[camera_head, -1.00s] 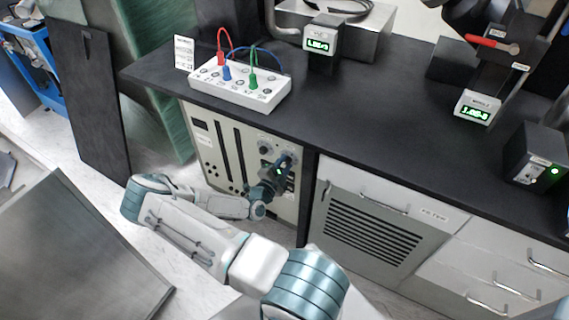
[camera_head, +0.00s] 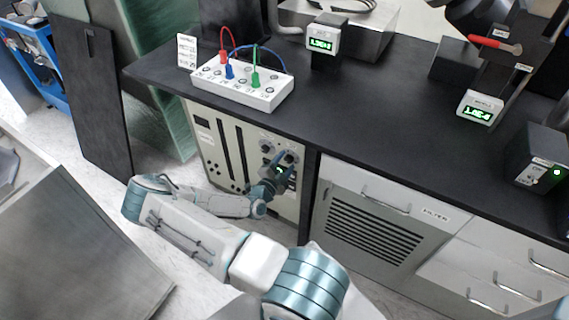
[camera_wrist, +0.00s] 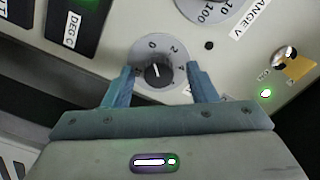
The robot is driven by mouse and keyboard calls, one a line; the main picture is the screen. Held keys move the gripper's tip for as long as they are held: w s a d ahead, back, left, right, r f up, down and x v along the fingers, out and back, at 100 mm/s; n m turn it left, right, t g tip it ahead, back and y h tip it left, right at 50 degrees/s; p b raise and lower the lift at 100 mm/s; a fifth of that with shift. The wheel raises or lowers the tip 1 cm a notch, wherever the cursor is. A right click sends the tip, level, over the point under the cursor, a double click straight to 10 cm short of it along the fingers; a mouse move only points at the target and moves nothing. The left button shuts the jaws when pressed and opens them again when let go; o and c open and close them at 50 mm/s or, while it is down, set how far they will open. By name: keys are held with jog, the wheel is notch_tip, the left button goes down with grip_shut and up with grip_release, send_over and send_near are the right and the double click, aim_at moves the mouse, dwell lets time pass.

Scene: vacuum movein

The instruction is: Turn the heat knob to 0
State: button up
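The heat knob (camera_wrist: 159,77) is a small dark round knob on a grey dial plate (camera_wrist: 176,49) marked 0, 2 and 4 in the wrist view. Its white pointer line points up, close to the 0 mark. My gripper (camera_wrist: 161,68) is open, with one blue finger on each side of the knob. Gaps show between both fingers and the knob. In the head view my gripper (camera_head: 280,168) is at the beige control panel (camera_head: 222,160) below the counter and hides the knob.
A larger dial (camera_wrist: 210,8) is above right of the knob. A metal toggle switch (camera_wrist: 285,55) and a lit green lamp (camera_wrist: 266,93) are to its right. The black counter (camera_head: 330,120) overhangs the panel. A white cabinet (camera_head: 375,215) stands right of it.

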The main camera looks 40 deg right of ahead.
jog(key=v, duration=1.4)
jog(key=shift+d, duration=0.1)
